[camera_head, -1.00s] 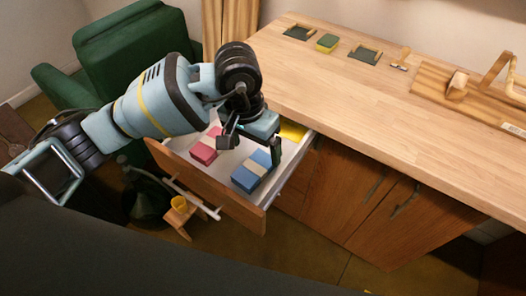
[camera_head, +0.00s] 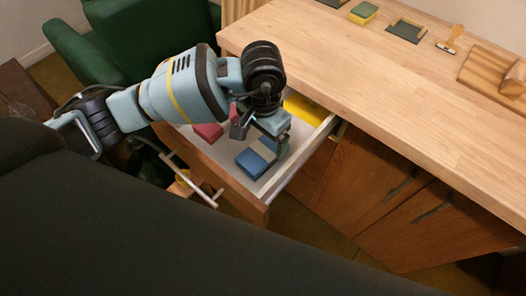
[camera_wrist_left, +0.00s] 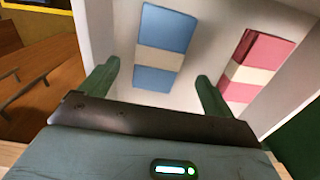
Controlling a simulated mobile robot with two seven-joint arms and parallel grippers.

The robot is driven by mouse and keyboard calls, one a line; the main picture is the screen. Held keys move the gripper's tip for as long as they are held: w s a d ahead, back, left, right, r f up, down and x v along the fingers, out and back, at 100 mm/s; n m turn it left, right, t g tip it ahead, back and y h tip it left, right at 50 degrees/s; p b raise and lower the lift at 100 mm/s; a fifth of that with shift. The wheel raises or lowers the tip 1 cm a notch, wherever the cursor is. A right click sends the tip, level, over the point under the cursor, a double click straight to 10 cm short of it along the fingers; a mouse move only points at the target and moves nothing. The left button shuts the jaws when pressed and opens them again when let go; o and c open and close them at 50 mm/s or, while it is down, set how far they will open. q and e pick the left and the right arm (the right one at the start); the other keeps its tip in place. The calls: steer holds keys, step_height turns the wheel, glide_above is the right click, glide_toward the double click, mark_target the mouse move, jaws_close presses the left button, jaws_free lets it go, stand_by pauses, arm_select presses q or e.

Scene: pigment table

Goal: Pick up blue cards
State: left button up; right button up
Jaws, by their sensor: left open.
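The blue cards (camera_head: 252,163), a flat stack with a cream band around the middle, lie in the open drawer. They also show in the left wrist view (camera_wrist_left: 167,28), where their near end appears between the two fingers. My left gripper (camera_head: 261,140) is open and empty above the drawer, with one finger over the cards and partly hiding them. In the left wrist view its fingers (camera_wrist_left: 157,73) stand apart on either side of the stack; I cannot tell the height gap. My right gripper is not in view.
Red cards (camera_head: 208,131) with a cream band lie beside the blue ones in the drawer (camera_head: 232,189). A yellow item (camera_head: 306,108) is at the drawer's back. The wooden counter (camera_head: 390,95) overhangs behind. A green armchair (camera_head: 130,35) stands at the left.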

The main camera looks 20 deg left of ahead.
mark_target(263, 151)
arm_select(q)
steer(key=shift+s+f, duration=0.1)
steer(key=shift+f, duration=2.5)
steer(key=c, duration=1.2)
steer(key=shift+o, duration=0.2)
steer(key=shift+r, duration=0.1)
step_height(263, 151, up, 10)
steer(key=s+a+r+n, duration=0.1)
steer(key=a+r+n, duration=0.3)
steer(key=a, duration=0.3)
steer(key=shift+a+r+n, duration=0.3)
steer(key=shift+a+r, duration=0.1)
steer(key=shift+r, duration=0.1)
